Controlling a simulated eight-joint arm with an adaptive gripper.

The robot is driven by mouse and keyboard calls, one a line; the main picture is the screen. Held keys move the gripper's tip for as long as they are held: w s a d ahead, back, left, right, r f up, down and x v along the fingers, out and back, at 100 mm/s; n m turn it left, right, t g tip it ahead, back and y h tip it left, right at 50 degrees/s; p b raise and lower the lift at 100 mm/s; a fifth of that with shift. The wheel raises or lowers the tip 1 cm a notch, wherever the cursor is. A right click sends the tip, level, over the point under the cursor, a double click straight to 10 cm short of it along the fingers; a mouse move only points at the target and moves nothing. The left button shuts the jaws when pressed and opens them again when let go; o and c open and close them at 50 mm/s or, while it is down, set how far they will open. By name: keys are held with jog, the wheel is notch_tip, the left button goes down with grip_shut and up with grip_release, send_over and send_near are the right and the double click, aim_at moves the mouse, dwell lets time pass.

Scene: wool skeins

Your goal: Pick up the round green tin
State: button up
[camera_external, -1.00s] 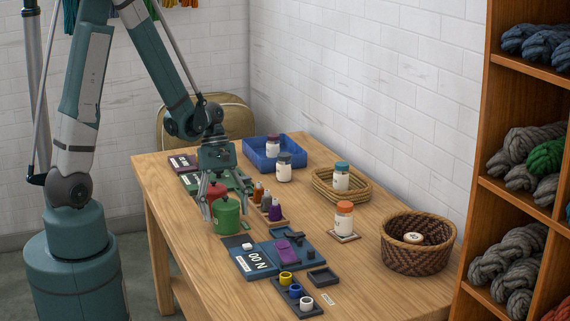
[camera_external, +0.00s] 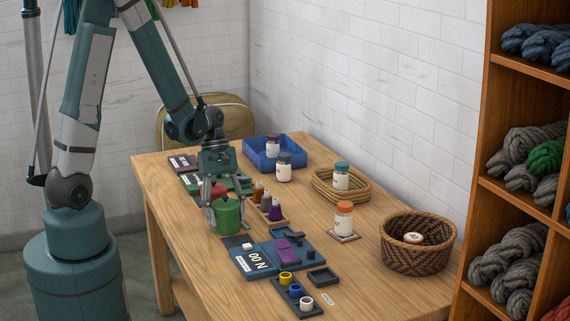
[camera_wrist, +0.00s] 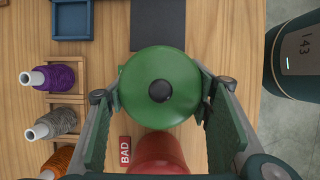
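The round green tin (camera_external: 228,217) has a lid with a dark knob and stands on the table at the near end of a row. In the wrist view the green tin (camera_wrist: 145,105) is seen from above. My gripper (camera_external: 226,205) points down over it, with one finger on each side. In the wrist view my gripper (camera_wrist: 160,85) has its fingers spread wide, the tips close beside the tin's edges. I cannot tell whether they touch it. The tin's far side is hidden in the external view.
A red tin (camera_wrist: 160,152) is close beside the green one. A rack of yarn spools (camera_wrist: 58,78) lies to its side. A dark square mat (camera_wrist: 158,22) and a blue tray (camera_wrist: 72,37) are nearby. A woven basket (camera_external: 418,258) stands at the right.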

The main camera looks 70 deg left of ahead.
aim_at(225, 196)
jog(key=shift+r, duration=0.15)
jog(key=shift+c, duration=0.6)
jog(key=shift+r+p, duration=1.3)
jog(key=shift+r, duration=3.6)
